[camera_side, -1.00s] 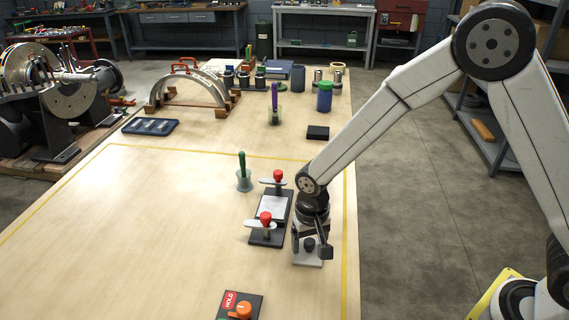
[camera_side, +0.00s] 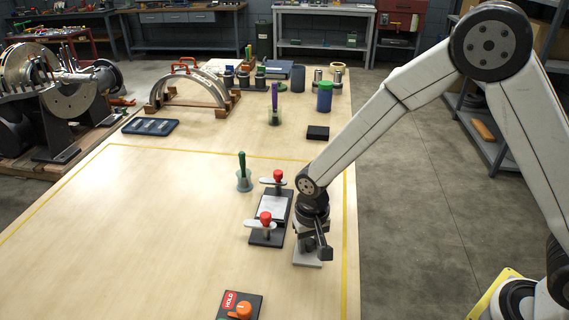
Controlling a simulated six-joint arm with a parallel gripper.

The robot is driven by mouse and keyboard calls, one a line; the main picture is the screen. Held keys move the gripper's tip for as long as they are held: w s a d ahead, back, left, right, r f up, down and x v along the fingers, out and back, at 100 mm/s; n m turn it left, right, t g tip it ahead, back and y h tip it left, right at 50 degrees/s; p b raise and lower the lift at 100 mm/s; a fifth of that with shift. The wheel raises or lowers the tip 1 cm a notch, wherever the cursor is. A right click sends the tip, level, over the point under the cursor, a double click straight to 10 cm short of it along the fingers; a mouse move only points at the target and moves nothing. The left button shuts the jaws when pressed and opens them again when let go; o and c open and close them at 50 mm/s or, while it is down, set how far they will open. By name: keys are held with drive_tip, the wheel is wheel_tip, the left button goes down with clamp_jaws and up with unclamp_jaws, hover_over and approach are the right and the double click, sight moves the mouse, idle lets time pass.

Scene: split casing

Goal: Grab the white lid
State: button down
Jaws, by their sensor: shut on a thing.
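The white lid (camera_side: 308,262) is a small pale plate lying on the wooden table near its right edge. Its dark knob showed earlier between my fingers and is now mostly hidden by them. My gripper (camera_side: 309,243) points down over the lid and is shut on it at the knob. The lid appears flat on the table, with no clear gap beneath it.
A black fixture (camera_side: 267,237) with a pale plate and two red-knobbed clamps stands just left of my gripper. A green-handled tool in a cup (camera_side: 243,180) is behind it. An orange knob with a HOLD label (camera_side: 240,309) is in front. The table's left side is clear.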

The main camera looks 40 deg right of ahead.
drive_tip(key=shift+r, duration=0.2)
drive_tip(key=shift+r, duration=0.5)
drive_tip(key=s+d+r, duration=0.3)
drive_tip(key=s+r, duration=0.8)
drive_tip(key=s, duration=0.2)
drive_tip(key=shift+s+d+r, duration=0.25)
drive_tip(key=shift+d+r, duration=0.05)
idle(0.7)
